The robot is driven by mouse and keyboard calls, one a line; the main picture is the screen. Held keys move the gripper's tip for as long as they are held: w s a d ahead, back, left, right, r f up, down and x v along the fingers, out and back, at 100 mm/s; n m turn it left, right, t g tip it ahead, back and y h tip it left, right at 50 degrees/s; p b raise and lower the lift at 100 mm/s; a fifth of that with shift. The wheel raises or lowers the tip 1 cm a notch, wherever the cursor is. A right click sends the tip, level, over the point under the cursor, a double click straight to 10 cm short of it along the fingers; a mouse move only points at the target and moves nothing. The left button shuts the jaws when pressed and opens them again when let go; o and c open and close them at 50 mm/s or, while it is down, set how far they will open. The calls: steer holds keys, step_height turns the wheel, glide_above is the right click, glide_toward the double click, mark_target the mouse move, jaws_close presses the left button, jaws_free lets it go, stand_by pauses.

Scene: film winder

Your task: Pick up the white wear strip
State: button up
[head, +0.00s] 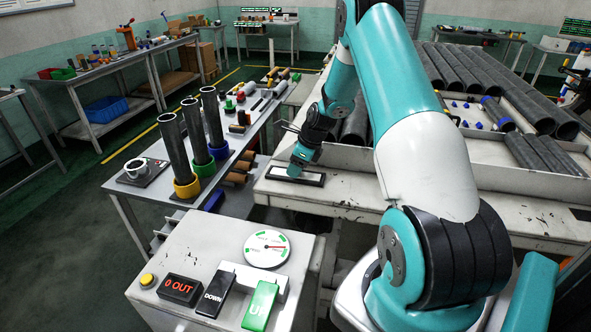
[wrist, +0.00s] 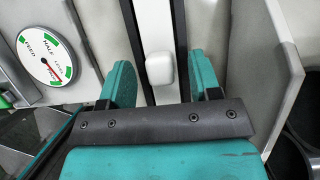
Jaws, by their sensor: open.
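The white wear strip (wrist: 152,22) lies lengthwise between two dark rails in the wrist view, with a rounded white knob (wrist: 160,68) on it. In the head view the strip (head: 312,180) sits in a black frame on the near left corner of the pale bench. My gripper (wrist: 159,62) is open, one teal finger on each side of the knob, with gaps left and right. Whether the fingertips reach down to the strip I cannot tell.
A control stand (head: 215,255) with a round dial (head: 267,249) and buttons stands in front. Dark tubes in coloured cups (head: 185,186) stand on the left table. A raised pale wall (wrist: 262,85) runs right of my gripper.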

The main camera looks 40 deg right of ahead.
steer(key=shift+w+a+f, duration=0.1)
steer(key=shift+w+f, duration=0.05)
steer(key=shift+f, duration=0.25)
steer(key=shift+c, duration=0.4)
steer(key=c, duration=0.8)
steer(key=shift+r, duration=0.1)
